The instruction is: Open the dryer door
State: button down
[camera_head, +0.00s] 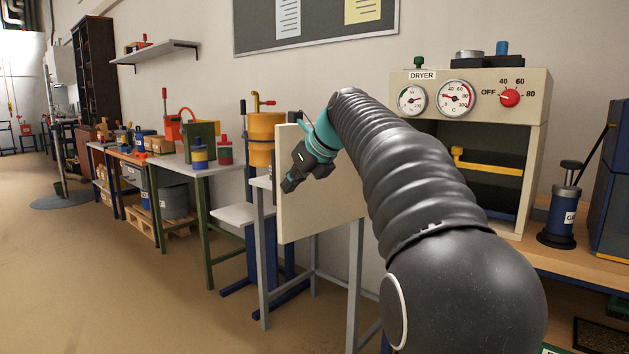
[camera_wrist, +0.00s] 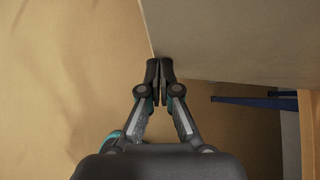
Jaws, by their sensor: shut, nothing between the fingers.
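The dryer (camera_head: 535,100) is a beige box on a bench at the right, with two dials, a red knob and a DRYER label. Its front stands open, and dark shelves show inside. The dryer door (camera_head: 325,215) is a beige panel swung far out to the left; my arm hides its hinge side. It also shows in the wrist view (camera_wrist: 245,40) at the upper right. My gripper (camera_head: 289,186) is shut and empty, near the door's outer edge. In the wrist view its fingertips (camera_wrist: 160,66) are beside that edge; I cannot tell whether they touch it.
A yellow handle (camera_head: 487,163) shows inside the dryer. A grey stand (camera_head: 262,240) is below and behind the door. Workbenches with tools line the wall leftward. The floor (camera_head: 120,285) at the left is clear.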

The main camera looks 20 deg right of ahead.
dwell(0.4)
jog(key=shift+s+d, duration=0.1)
jog(key=shift+s, duration=0.2)
jog(key=s+f+p+v, duration=0.1)
jog(key=s+v, duration=0.1)
jog(key=v, duration=1)
jog(key=shift+f, duration=0.2)
